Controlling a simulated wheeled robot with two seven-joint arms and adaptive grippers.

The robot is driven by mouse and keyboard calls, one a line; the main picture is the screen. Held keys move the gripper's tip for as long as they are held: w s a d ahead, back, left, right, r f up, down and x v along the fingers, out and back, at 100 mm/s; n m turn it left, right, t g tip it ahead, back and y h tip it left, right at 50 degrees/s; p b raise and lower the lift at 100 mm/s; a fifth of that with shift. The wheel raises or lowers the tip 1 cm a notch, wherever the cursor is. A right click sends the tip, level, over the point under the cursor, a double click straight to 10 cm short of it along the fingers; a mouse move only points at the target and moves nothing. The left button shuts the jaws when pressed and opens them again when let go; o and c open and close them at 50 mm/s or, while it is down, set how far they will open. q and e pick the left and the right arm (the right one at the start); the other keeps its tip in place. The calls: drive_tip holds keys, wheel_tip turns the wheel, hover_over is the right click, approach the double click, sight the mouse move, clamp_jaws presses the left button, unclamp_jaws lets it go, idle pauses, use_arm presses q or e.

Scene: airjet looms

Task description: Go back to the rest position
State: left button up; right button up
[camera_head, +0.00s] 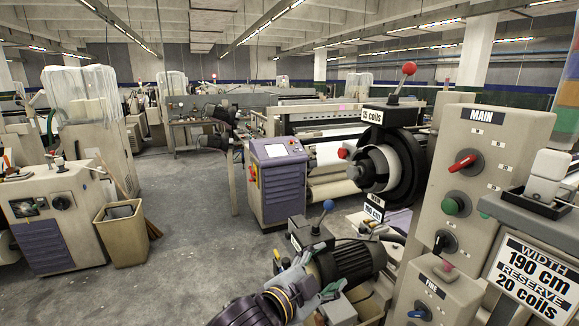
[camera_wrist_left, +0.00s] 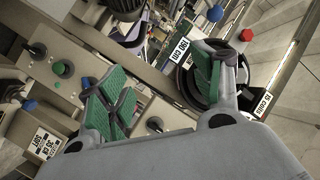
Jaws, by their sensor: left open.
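Behind the right finger is the black round coil unit (camera_wrist_left: 188,85) with a red knob (camera_wrist_left: 246,35). My right gripper is not in view.
The coil unit with its red-ball lever (camera_head: 408,69) stands beside the panel. A blue-ball lever (camera_head: 328,205) rises above the motor. A WIDTH sign (camera_head: 527,280) is at the right. A purple cabinet (camera_head: 280,185) and a bin (camera_head: 122,235) border open grey floor (camera_head: 185,240).

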use_arm(q)
drive_tip(key=s+a+f+n+g+y, duration=0.3)
drive_tip(key=a+f+n+y, duration=0.45)
drive_tip(key=a+f, duration=0.85)
drive_tip(key=s+a+f+n+g+y, duration=0.2)
drive_tip(key=s+a+f+n+g, duration=0.45)
drive_tip(key=s+a+f, duration=0.75)
wheel_tip(320, 180, down, 34)
drive_tip(key=s, duration=0.3)
drive_tip(key=s+a+f, duration=0.2)
drive_tip(key=s+f, duration=0.7)
drive_tip(key=s, duration=0.2)
drive_tip(key=s+a+f+g+b, duration=0.1)
drive_tip(key=s+f, duration=0.9)
drive_tip(key=s, duration=0.1)
drive_tip(key=shift+a+f, duration=0.25)
drive_tip(key=shift+a, duration=0.1)
drive_tip(key=shift+w+g+y, duration=0.1)
drive_tip(key=shift+g+y, duration=0.15)
